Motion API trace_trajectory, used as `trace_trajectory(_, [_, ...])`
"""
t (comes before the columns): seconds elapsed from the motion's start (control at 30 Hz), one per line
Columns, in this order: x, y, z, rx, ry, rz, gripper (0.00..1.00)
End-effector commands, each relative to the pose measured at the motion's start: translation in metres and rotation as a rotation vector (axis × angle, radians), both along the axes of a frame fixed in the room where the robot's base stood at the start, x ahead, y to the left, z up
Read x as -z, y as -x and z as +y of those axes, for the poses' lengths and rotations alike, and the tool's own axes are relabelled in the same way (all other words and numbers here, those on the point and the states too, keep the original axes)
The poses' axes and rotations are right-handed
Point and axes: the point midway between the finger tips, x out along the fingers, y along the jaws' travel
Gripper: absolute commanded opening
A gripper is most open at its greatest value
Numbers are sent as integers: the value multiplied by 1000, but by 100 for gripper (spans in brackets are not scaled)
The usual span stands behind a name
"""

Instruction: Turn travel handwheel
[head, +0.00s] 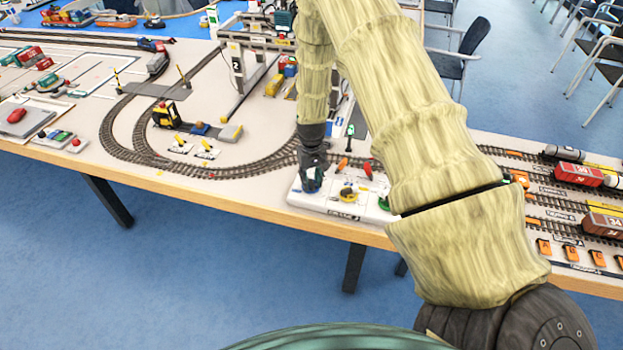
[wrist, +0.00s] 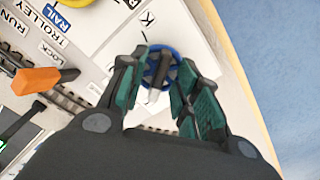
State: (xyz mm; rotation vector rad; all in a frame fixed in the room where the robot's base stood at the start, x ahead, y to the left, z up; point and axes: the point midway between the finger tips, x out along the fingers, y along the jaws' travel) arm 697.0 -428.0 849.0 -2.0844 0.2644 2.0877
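A small blue handwheel (wrist: 175,54) with a dark hub and a grey, upright handle is on the white control panel (head: 325,209), near the panel's edge. My gripper (wrist: 162,60) is over it, with one finger on each side of the wheel. The fingers stand apart with a gap between them; I cannot tell whether they touch the rim. In the head view my gripper (head: 311,187) points down at the panel's left end and hides the wheel. The label beside the wheel is mostly hidden, with only a letter K showing.
An orange lever (wrist: 36,81) and a yellow ring (wrist: 75,2) are near the wheel.

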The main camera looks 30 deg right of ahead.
Motion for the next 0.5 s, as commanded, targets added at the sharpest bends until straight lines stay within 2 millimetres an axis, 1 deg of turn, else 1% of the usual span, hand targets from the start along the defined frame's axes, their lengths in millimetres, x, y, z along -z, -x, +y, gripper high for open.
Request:
trace_trajectory(0.2, [7, 0, -1, 0, 0, -1, 32])
trace_trajectory(0.47, [8, 0, 0, 0, 0, -1, 32])
trace_trajectory(0.5, [8, 0, 0, 0, 0, -1, 25])
